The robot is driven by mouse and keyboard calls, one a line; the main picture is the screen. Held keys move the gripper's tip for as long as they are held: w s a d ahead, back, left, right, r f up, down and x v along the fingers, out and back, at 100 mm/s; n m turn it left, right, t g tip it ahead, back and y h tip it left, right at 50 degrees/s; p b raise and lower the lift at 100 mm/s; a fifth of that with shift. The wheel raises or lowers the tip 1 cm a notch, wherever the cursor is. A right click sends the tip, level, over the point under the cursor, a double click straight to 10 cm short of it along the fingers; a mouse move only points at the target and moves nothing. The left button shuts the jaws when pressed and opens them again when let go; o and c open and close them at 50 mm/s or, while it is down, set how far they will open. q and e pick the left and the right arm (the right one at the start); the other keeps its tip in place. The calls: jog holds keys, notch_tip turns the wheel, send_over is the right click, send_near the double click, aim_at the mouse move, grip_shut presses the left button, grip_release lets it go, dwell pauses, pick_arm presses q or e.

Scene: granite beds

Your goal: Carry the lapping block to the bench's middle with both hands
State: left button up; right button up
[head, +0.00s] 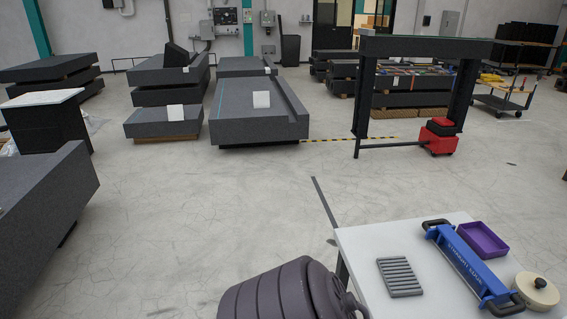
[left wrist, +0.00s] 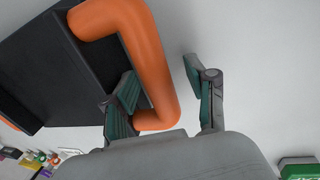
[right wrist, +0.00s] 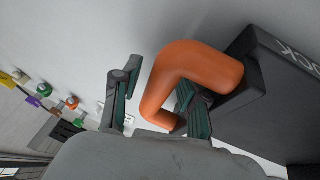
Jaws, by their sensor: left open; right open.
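The lapping block is a dark block with orange handles. In the left wrist view the block (left wrist: 45,70) is at the upper left, with one bent orange handle (left wrist: 148,50). My left gripper (left wrist: 160,75) is open, its fingers on either side of that handle. In the right wrist view the block (right wrist: 275,105) is at the right, with part of its lettering visible. My right gripper (right wrist: 160,78) is open, its fingers on either side of the other orange handle (right wrist: 205,65). Whether any finger touches a handle is unclear. The head view shows neither gripper nor the block.
In the head view a white-topped table (head: 372,240) at the lower right holds a blue straight edge (head: 466,262), a purple tray (head: 483,240) and a ribbed grey block (head: 400,277). Granite slabs (head: 255,112) stand beyond open floor. A red wheeled unit (head: 439,137) stands by a gantry.

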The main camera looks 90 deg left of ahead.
pick_arm(q)
jog(key=shift+o, duration=1.1)
pick_arm(e)
jog(key=shift+s+a, duration=0.1)
jog(key=shift+a, duration=0.15)
pick_arm(q)
jog(key=shift+d+r, duration=0.1)
pick_arm(e)
jog(key=shift+a, duration=0.15)
pick_arm(q)
jog(key=shift+d, duration=0.15)
jog(key=shift+s, duration=0.1)
jog(key=c, duration=0.4)
pick_arm(e)
jog(key=shift+s+f, duration=0.2)
jog(key=shift+o, duration=0.2)
